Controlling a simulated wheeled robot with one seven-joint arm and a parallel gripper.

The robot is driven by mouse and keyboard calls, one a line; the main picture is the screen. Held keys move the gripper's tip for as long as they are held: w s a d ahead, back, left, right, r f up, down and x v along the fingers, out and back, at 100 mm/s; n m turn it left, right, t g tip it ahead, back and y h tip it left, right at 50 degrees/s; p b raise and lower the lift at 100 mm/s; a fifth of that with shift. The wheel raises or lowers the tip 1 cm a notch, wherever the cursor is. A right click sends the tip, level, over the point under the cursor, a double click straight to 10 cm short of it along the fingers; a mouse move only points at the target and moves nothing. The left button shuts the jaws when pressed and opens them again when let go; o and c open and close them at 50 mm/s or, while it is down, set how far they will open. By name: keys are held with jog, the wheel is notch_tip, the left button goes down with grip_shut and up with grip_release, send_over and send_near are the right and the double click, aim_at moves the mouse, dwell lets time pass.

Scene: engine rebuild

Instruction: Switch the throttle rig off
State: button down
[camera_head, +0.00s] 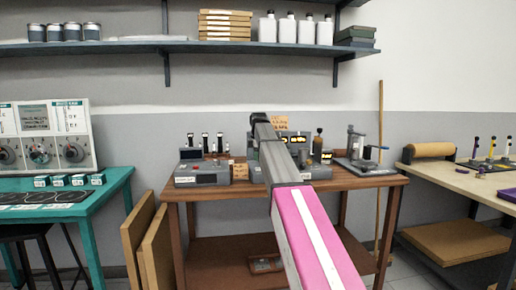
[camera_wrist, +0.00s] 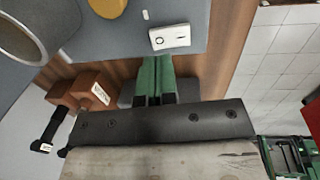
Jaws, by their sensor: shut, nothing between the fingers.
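A wooden bench in the head view carries a grey box with several upright levers (camera_head: 203,174) at left. A second unit with lit displays (camera_head: 326,156) stands in the middle, partly hidden by my arm. I cannot tell from labels which one is the throttle rig. In the wrist view a grey housing (camera_wrist: 193,14) bears a small white plate with a dark mark (camera_wrist: 170,38), perhaps a switch. My gripper (camera_wrist: 157,60) has green fingers, shut and empty, with their tips just below that plate in the picture. I cannot tell whether they touch it.
A brown block with a white label (camera_wrist: 100,94) and a large grey cylinder (camera_wrist: 25,35) lie left of the fingers in the wrist view. A small press stand (camera_head: 362,155) is at the bench's right. A teal table (camera_head: 115,190) stands left.

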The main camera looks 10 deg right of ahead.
aim_at(258, 169)
jog(key=shift+w+f, duration=0.15)
jog(key=shift+f, duration=0.8)
jog(key=shift+w+f, duration=0.1)
jog(key=shift+f, duration=0.8)
jog(key=shift+f, duration=0.2)
jog(key=shift+s, duration=0.1)
jog(key=shift+s+r, duration=0.2)
jog(key=shift+s, duration=0.45)
jog(key=shift+r, duration=0.15)
jog(key=shift+a+r, duration=0.1)
jog(key=shift+r, duration=0.3)
notch_tip(258, 169, up, 13)
jog(key=s, duration=0.1)
jog(key=shift+s, duration=0.35)
jog(key=shift+f, duration=0.1)
